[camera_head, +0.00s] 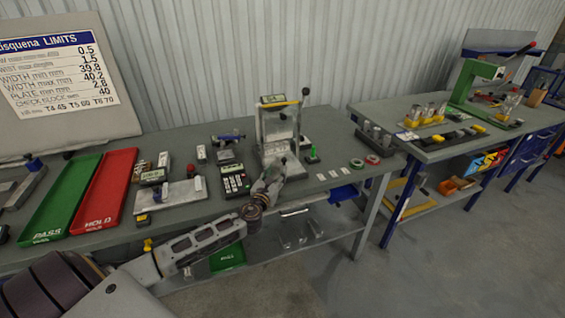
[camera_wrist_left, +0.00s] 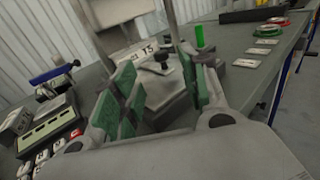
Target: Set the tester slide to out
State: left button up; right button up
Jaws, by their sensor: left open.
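The tester (camera_head: 276,128) is a grey upright frame with a small display and a black-knobbed lever, standing at the right part of the near bench. In the left wrist view its lower part shows, with a small black knob (camera_wrist_left: 161,58) on a grey base piece (camera_wrist_left: 168,88) and a label reading "T5". I cannot tell for certain which part is the slide or its position. My left gripper (camera_head: 280,167) is in front of the tester's base. In the left wrist view its green-padded fingers (camera_wrist_left: 158,85) are apart, with the grey base piece visible between them. My right gripper is out of view.
A calculator-like keypad unit (camera_head: 235,181) stands left of the tester. Green PASS (camera_head: 62,200) and red HOLD (camera_head: 106,190) trays lie at left. A second bench (camera_head: 400,108) stands at right.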

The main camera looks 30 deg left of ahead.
aim_at(283, 161)
pick_arm(q)
jog(key=shift+w+a, duration=0.2)
jog(key=shift+w, duration=0.85)
jog(key=shift+w+a, duration=0.15)
jog(key=shift+w, duration=0.65)
jog(key=shift+w+a, duration=0.15)
jog(key=shift+w, duration=0.65)
jog(key=shift+w+a, duration=0.2)
jog(key=shift+w, duration=0.7)
jog(key=shift+w+a, duration=0.1)
jog(key=shift+w, duration=0.5)
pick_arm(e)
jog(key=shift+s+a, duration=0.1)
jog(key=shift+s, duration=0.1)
pick_arm(q)
jog(key=shift+c, duration=0.6)
grip_shut()
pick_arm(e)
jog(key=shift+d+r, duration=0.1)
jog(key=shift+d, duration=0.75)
